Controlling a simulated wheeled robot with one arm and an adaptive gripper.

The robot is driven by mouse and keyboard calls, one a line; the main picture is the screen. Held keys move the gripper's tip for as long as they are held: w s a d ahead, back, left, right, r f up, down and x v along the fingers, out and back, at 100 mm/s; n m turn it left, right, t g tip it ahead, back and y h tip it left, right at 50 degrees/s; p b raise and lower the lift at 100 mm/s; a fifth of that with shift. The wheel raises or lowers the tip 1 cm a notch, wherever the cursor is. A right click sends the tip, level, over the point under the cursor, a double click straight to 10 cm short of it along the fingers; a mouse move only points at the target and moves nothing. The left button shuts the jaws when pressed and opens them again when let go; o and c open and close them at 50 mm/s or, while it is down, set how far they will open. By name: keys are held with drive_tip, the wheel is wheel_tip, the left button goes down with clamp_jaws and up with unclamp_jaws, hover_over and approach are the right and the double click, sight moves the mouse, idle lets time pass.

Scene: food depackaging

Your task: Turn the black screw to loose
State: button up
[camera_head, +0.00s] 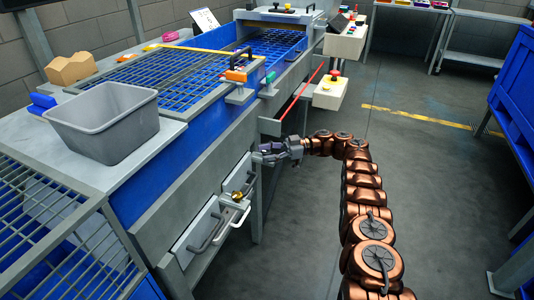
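My gripper (264,154) is at the end of my copper-coloured arm, close to the front side of the blue and grey machine (190,180). It points left, just above the grey drawer fronts. It is too small to tell whether the fingers are open or shut, or whether they touch anything. A small yellow and dark fitting (237,195) sits at the drawers, below and left of my gripper. I cannot tell whether it is the black screw. No black screw shows clearly elsewhere, and my gripper may hide it.
Metal drawer handles (233,217) stick out below my gripper. A grey bin (106,118) and a cardboard box (70,68) stand on the machine's top. A control box with a red button (331,91) juts out at the upper middle. The floor (440,190) right of my arm is clear.

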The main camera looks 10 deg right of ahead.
drive_tip(key=shift+d+r+m+t+p, duration=0.15)
drive_tip(key=shift+m+t+p, duration=0.45)
drive_tip(key=shift+t+p, duration=0.35)
drive_tip(key=shift+m+t+p, duration=0.8)
drive_tip(key=shift+m+t, duration=0.1)
drive_tip(key=shift+t, duration=0.45)
drive_tip(key=shift+m+t+h, duration=0.8)
drive_tip(key=shift+m+t, duration=0.3)
drive_tip(key=shift+t, duration=0.6)
drive_tip(key=shift+f+m+t+b, duration=0.25)
drive_tip(key=shift+m+t+b, duration=0.15)
drive_tip(key=shift+b, duration=0.1)
drive_tip(key=shift+a+t+h, duration=0.2)
drive_tip(key=shift+t+h, duration=0.1)
drive_tip(key=shift+m+t+h+b, duration=0.3)
drive_tip(key=shift+m+t+b, duration=0.1)
drive_tip(key=shift+b, duration=0.25)
drive_tip(key=m+t+h+b, duration=0.2)
drive_tip(key=t+b, duration=0.1)
drive_tip(key=b, duration=0.2)
drive_tip(key=shift+f, duration=0.1)
drive_tip(key=shift+m+h+b, duration=0.3)
drive_tip(key=shift+m+b, duration=0.05)
drive_tip(key=shift+m, duration=0.05)
drive_tip(key=shift+t+b, duration=0.3)
drive_tip(key=shift+b, duration=0.05)
